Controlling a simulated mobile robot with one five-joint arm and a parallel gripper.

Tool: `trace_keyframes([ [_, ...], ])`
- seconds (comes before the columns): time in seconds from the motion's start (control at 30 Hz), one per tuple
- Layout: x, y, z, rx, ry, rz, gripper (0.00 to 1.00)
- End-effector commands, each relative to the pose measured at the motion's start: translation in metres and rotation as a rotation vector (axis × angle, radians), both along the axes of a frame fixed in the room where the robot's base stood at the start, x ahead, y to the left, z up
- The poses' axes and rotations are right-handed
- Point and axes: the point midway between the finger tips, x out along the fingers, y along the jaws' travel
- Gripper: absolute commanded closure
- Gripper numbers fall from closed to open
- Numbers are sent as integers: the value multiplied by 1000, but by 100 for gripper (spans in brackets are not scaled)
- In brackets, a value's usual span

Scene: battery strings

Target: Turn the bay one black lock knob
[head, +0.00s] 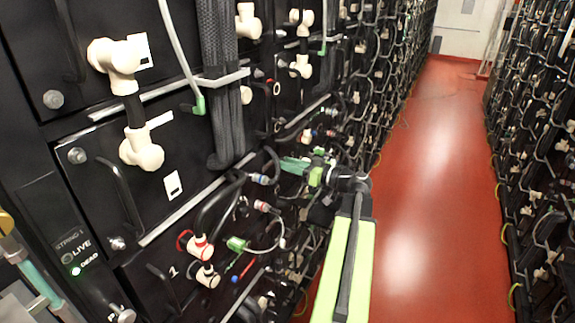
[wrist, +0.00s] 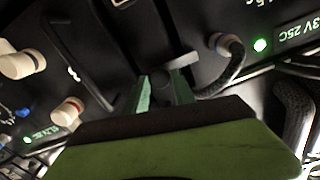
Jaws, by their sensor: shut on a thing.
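My gripper (head: 284,164) reaches from the lower right to the rack face, with its green fingers pointing left. In the wrist view its two pale green fingers (wrist: 161,92) stand either side of a small dark knob (wrist: 160,80) on the black panel. The gripper is shut on this black lock knob. A short grey-black bar (wrist: 182,62) sticks out just above the right finger. In the head view the knob is hidden by the fingers. The digit 1 marks a bay (head: 172,271) at the lower left; I cannot tell whether the held knob belongs to it.
Black battery modules with cream connectors (head: 142,150), handles and looping cables crowd the left rack. A red-banded connector (wrist: 67,111) and a cable plug (wrist: 222,45) flank the gripper. The red aisle floor (head: 425,180) is clear.

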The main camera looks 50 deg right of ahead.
Motion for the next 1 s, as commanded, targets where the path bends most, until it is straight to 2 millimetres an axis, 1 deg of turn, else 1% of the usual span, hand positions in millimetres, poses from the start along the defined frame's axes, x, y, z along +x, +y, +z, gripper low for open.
trace_keyframes([
  [0.03, 0, 0, 0, 0, 0, 0, 100],
  [0.07, 1, 7, 0, 0, 0, 4, 100],
  [0.1, 1, 4, 0, 0, 0, 3, 100],
  [0.27, 0, 1, 0, 13, 4, 2, 100],
  [0.47, 0, 1, 0, 89, 23, 2, 100],
  [0.67, 0, 0, -1, 235, 59, 2, 100],
  [1.0, 1, 0, -1, 547, 136, 1, 100],
])
